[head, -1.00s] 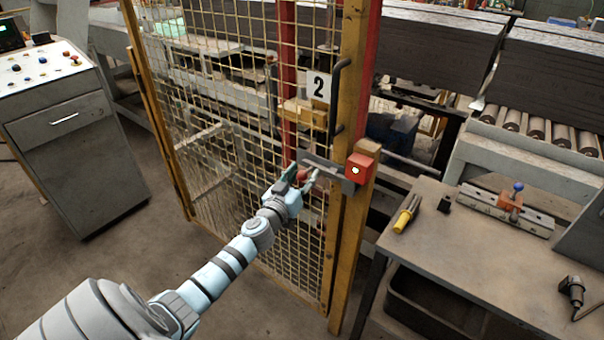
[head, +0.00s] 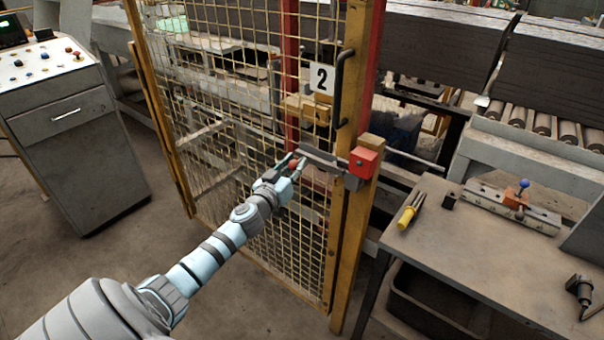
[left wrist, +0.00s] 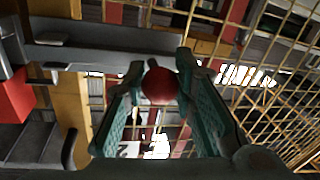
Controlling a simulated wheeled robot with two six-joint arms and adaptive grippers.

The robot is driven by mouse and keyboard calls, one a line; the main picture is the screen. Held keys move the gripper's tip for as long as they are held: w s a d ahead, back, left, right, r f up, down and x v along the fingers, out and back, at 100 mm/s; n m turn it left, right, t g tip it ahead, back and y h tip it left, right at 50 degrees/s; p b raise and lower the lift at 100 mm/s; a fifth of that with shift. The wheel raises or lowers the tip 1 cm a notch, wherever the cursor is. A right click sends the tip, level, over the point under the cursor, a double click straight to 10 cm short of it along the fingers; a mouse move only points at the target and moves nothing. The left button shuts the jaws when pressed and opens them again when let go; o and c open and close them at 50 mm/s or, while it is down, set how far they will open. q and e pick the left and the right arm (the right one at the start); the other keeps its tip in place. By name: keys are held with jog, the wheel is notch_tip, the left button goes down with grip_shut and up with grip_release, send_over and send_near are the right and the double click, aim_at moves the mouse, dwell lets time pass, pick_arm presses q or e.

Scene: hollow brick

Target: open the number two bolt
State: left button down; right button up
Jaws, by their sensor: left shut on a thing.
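The number two gate (head: 322,79) is a wire mesh panel in a yellow frame with a "2" plate. Its bolt (head: 320,157) is a dark grey bar with a round red knob (head: 294,162). A red block (head: 363,162) sits on the post to the right of the bar. My left gripper (head: 291,164) is shut on the red knob, in front of the mesh. In the left wrist view the knob (left wrist: 159,86) lies between the two green fingertips, with the bar (left wrist: 100,56) running left above it. The right gripper is out of view.
A black handle (head: 341,87) stands on the gate's frame above the bolt. A workbench (head: 470,245) with a yellow-handled tool (head: 407,214) is at right. A control cabinet (head: 75,125) is at left. Bare floor lies in front of the gate.

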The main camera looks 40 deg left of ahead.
pick_arm(q)
jog(key=c, duration=1.3)
grip_release()
jog(key=v, duration=1.2)
